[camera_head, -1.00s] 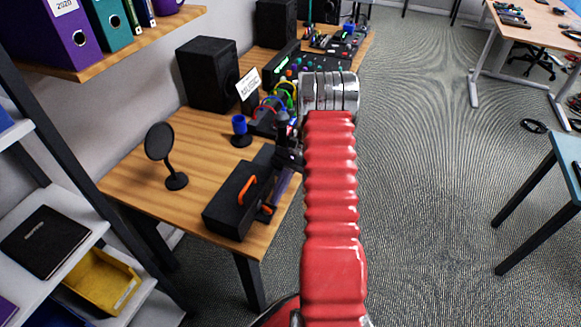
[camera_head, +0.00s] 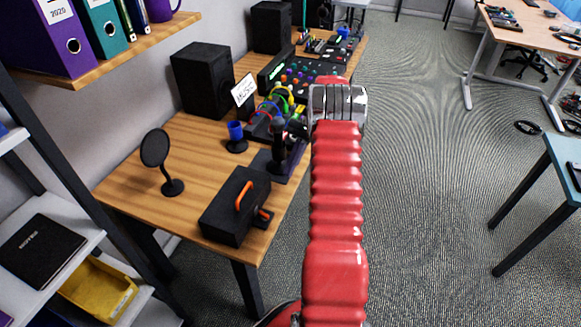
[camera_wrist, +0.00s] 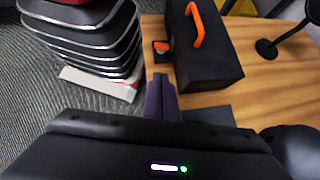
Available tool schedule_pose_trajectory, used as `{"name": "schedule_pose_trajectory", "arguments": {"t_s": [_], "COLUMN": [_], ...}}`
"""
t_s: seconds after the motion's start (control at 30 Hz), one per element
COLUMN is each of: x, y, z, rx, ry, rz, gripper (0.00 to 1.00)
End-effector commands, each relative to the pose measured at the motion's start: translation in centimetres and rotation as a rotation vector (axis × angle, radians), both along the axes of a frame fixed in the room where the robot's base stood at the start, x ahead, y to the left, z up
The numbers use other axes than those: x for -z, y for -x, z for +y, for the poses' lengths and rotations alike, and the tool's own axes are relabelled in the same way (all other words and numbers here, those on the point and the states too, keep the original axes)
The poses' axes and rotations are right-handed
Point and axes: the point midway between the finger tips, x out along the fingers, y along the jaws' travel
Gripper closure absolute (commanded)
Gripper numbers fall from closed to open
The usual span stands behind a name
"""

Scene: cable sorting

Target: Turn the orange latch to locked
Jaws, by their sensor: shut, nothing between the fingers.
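A black box (camera_head: 222,222) with an orange handle (camera_head: 244,194) on top sits near the front edge of the wooden desk. A small orange latch (camera_head: 264,214) shows on a dark mount at the box's right side. In the wrist view the latch (camera_wrist: 162,46) lies beside the black box (camera_wrist: 208,65), just beyond my fingertips. My gripper (camera_wrist: 160,80) is shut and empty, with its dark fingers pointing toward the latch and a gap between them. The latch is too small to read its exact angle. In the head view my arm partly hides the gripper.
Coloured cables (camera_head: 275,108) and a mixer (camera_head: 300,75) lie farther back. Bare desk (camera_head: 195,140) shows left of the box.

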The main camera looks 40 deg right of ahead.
Motion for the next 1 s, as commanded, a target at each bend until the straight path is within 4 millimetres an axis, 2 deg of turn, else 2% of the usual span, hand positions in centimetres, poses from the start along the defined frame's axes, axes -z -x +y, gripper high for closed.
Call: {"name": "schedule_pose_trajectory", "arguments": {"t_s": [0.17,0.37,0.53,0.63,1.0], "x": [0.0,0.2,0.9,1.5,-1.6], "y": [0.0,0.0,0.3,0.7,0.4], "z": [0.0,0.4,1.3,2.0,6.1], "rx": [0.0,-0.026,-0.115,-0.194,-0.564], "ry": [0.0,0.02,0.086,0.14,0.29], "rz": [0.0,-0.02,-0.088,-0.143,-0.356], "gripper": [0.99,0.85,0.73,0.72,0.72]}}
